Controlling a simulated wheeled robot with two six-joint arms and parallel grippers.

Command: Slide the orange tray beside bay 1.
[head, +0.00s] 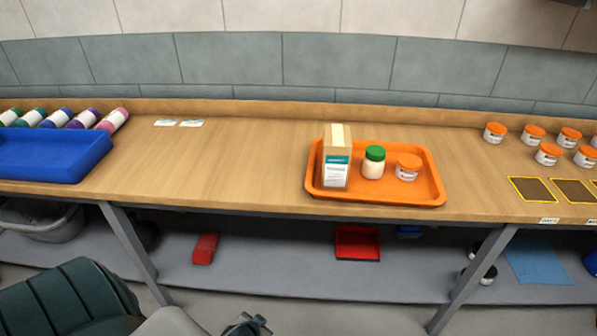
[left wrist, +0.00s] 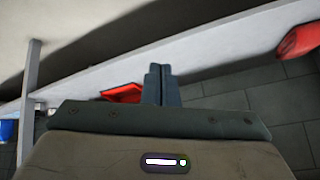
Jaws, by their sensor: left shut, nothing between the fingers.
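The orange tray (head: 432,198) lies on the wooden counter right of centre, near the front edge. It holds a cardboard box (head: 336,160) with a teal and white label, a white jar with a green lid (head: 374,162) and a white jar with an orange lid (head: 408,167). Right of the tray, across bare wood, are yellow-outlined dark rectangles (head: 531,190) with small labels too small to read surely. My left gripper (head: 254,322) is low in front of the counter, apart from the tray. In the left wrist view its fingers (left wrist: 161,72) are together and empty. My right gripper is not in view.
A blue tray (head: 50,160) and several coloured bottles (head: 60,117) are at the left. Several orange-lidded jars (head: 548,153) stand behind the rectangles. Two cards (head: 178,122) lie at the back. A low shelf (head: 290,272) and counter legs (head: 475,275) are below.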

